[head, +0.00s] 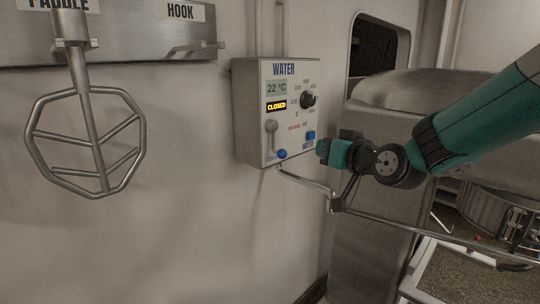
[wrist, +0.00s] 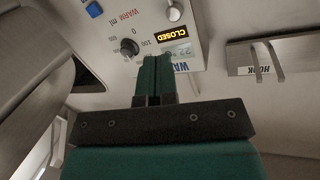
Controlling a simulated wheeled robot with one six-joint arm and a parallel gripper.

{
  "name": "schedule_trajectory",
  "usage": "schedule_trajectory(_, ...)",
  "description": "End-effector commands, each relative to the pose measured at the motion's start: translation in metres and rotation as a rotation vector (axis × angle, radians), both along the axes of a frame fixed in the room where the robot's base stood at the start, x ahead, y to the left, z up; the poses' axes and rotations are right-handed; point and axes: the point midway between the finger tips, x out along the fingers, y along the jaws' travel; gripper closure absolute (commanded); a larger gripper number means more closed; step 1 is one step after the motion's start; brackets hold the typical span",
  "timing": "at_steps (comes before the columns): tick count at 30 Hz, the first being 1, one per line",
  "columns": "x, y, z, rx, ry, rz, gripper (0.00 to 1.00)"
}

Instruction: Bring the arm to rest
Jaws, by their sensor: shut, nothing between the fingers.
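My gripper (head: 326,150) is shut and empty at the end of my green arm, in front of the lower right corner of the water panel (head: 247,140) in the head view. I cannot tell whether it touches the panel. In the wrist view my gripper (wrist: 154,62) shows its two green fingers together, with the panel (wrist: 125,14) beyond them. The panel's display reads CLOSED and the one above it reads 22 °C. A black knob (head: 308,99), a grey lever (head: 271,128) and blue buttons are on its face.
A paddle (head: 93,140) hangs at the left under a metal rack (head: 140,40) with a HOOK label. A thin metal pipe (head: 400,226) runs below my gripper to the right. A large steel machine (head: 380,125) stands behind my arm. The wall between paddle and panel is clear.

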Motion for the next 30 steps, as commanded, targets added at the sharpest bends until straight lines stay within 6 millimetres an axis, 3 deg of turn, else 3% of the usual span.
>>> schedule_trajectory(3, -0.065, 0.018, -0.03, -0.099, 0.216, 0.126, 1.0)
schedule_trajectory(7, -0.152, 0.021, -0.067, -0.235, 0.482, 0.256, 1.0)
schedule_trajectory(12, -0.265, 0.003, -0.108, -0.418, 0.79, 0.383, 1.0)
schedule_trajectory(15, -0.311, -0.012, -0.122, -0.501, 0.916, 0.426, 1.0)
schedule_trajectory(18, -0.34, -0.022, -0.129, -0.555, 0.994, 0.451, 1.0)
schedule_trajectory(21, -0.352, -0.026, -0.132, -0.58, 1.031, 0.461, 1.0)
schedule_trajectory(30, -0.354, -0.027, -0.131, -0.584, 1.039, 0.463, 1.0)
